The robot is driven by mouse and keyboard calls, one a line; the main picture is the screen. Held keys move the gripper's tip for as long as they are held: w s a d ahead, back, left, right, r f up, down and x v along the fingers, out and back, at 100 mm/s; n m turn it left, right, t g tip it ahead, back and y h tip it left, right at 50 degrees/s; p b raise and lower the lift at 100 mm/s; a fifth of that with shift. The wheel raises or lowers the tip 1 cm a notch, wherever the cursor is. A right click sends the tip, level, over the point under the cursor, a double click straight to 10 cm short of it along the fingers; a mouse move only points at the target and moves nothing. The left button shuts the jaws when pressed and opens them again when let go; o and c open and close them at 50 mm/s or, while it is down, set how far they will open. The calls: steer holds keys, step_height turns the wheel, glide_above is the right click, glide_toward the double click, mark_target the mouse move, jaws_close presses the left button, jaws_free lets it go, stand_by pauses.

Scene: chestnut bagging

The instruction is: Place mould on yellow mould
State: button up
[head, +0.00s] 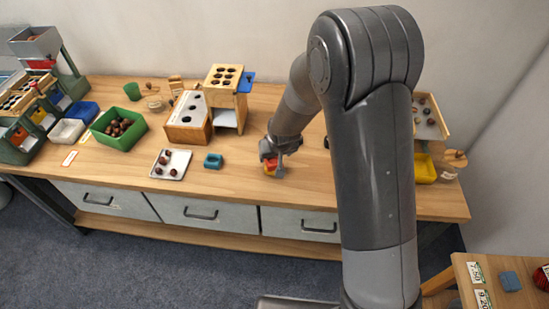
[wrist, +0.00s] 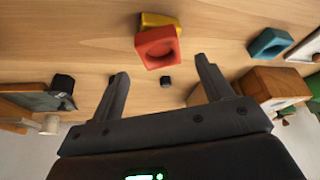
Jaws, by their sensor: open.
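A red-orange mould (wrist: 143,47) with a round hollow lies in front of my gripper in the wrist view. A yellow mould (wrist: 150,18) shows behind and partly under it. The red-orange mould appears to rest on the yellow one, turned a little against it; whether it sits flush I cannot tell. In the head view the red-orange mould (head: 271,163) is partly hidden by my gripper (head: 272,157). My gripper (wrist: 161,78) is open in the wrist view, its fingertips apart from both moulds, with nothing between them.
A teal mould (head: 213,161) lies left of my gripper, beside a white tray (head: 182,158) with chestnuts. A wooden block with holes (head: 186,132) and a wooden stand (head: 211,84) are behind. The table front is clear.

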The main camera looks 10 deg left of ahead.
steer(key=v, duration=0.7)
steer(key=shift+r, duration=0.1)
steer(key=s+d+r+m+t, duration=0.1)
steer(key=s+d+r, duration=0.4)
steer(key=d+r, duration=0.25)
steer(key=s+d+r+m, duration=0.1)
steer(key=s+d+r, duration=0.4)
steer(key=r, duration=0.4)
steer(key=s+d+r+m+h, duration=0.1)
steer(key=s+d+r, duration=0.2)
steer(key=s, duration=0.4)
steer(key=s+d+r+m, duration=0.1)
steer(key=s+d+r, duration=0.1)
steer(key=s+d, duration=0.3)
steer(key=shift+s+d+r+h, duration=0.25)
steer(key=shift+s+r+h, duration=0.15)
steer(key=shift+s, duration=0.75)
